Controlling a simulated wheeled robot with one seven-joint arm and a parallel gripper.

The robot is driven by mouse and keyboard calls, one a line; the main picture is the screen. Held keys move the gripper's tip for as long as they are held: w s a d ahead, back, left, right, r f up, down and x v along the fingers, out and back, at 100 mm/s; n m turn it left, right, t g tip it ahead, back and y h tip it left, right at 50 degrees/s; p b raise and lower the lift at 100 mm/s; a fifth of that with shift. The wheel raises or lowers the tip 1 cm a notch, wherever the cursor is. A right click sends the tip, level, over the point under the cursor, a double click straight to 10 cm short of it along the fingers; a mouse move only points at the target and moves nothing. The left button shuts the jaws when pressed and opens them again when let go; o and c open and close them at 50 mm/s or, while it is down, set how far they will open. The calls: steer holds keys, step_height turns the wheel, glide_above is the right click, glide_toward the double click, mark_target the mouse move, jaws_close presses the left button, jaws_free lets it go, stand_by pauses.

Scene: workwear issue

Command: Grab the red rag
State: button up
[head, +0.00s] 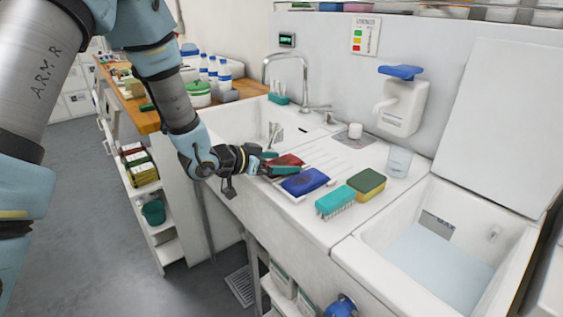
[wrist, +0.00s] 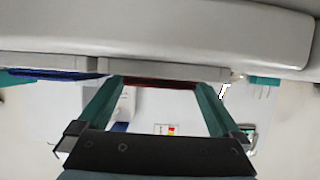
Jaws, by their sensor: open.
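The red rag (head: 290,159) lies folded on the white drainboard, left of the blue cloth. My gripper (head: 275,163) is at its near left side, low over the counter, with its teal fingers apart. In the wrist view the rag shows as a thin dark red strip (wrist: 160,83) between the tips of my open gripper (wrist: 157,88). The head view shows part of the rag hidden behind a finger. I cannot tell whether the fingers touch it.
The blue cloth (head: 305,181) lies close to the right of the rag. Beyond it are a teal brush (head: 335,202), a sponge (head: 367,184) and a clear cup (head: 399,161). A sink (head: 235,125) with a tap (head: 284,58) is behind left; a water-filled basin (head: 440,265) is at right.

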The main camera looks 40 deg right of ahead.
steer(key=shift+d, duration=0.15)
steer(key=c, duration=1.3)
